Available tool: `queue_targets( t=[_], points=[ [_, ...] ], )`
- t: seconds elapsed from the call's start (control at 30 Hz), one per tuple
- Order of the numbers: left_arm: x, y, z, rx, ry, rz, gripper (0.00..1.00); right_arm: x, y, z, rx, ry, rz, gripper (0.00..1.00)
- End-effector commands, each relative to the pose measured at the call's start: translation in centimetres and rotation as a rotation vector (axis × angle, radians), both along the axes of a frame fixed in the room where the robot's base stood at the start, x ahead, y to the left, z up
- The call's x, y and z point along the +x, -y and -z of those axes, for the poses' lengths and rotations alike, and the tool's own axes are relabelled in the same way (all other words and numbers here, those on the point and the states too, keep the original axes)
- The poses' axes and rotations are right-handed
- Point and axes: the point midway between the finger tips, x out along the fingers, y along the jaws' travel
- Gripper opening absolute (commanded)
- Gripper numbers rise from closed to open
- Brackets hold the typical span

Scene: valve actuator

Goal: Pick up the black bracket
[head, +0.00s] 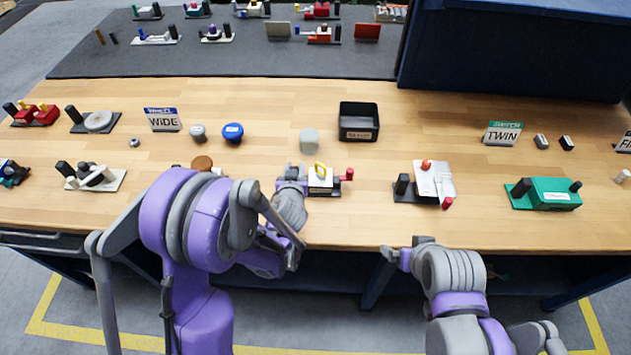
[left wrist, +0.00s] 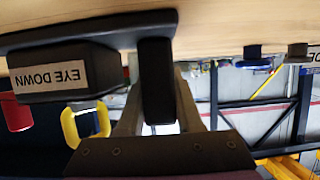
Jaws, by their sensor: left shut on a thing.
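The black bracket has a flat base and an upright post. In the left wrist view, which is upside down, its post (left wrist: 156,82) stands between my left gripper's (left wrist: 155,110) fingers. In the head view, a dark strip of its base (head: 322,194) shows under a pale block with a yellow ring (head: 320,169) and a red knob (head: 349,174). My left gripper (head: 290,177) is at the left end of this unit, shut on the post. The bracket appears to rest on the wooden table (head: 270,220). My right gripper (head: 393,255) is near the front edge, its jaws unclear.
A unit with a white plate (head: 433,179) stands to the right, and a green unit (head: 553,193) beyond it. A black bin (head: 359,121), a grey cylinder (head: 309,141) and a blue knob (head: 233,133) are behind. A brown round piece (head: 202,163) is at left.

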Motion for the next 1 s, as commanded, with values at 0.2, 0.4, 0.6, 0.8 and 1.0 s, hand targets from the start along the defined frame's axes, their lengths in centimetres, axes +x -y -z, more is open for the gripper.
queue_targets(
  t=[0.2,0.4,0.6,0.8,1.0],
  points=[
    [0.0,0.0,0.0,0.0,0.0,0.0,0.0,0.0,0.0,0.0,0.0,0.0,0.0,1.0],
    [0.0,0.0,-0.1,-0.001,0.001,0.001,0.0,0.0,0.0,0.0,0.0,0.0,0.0,1.0],
    [0.0,0.0,-0.2,-0.001,0.001,0.001,0.0,0.0,0.0,0.0,0.0,0.0,0.0,1.0],
    [0.0,0.0,-2.2,-0.001,0.001,0.001,0.0,0.0,0.0,0.0,0.0,0.0,0.0,1.0],
    [0.0,0.0,-5.7,-0.001,0.001,0.001,0.0,0.0,0.0,0.0,0.0,0.0,0.0,1.0]
  ],
)
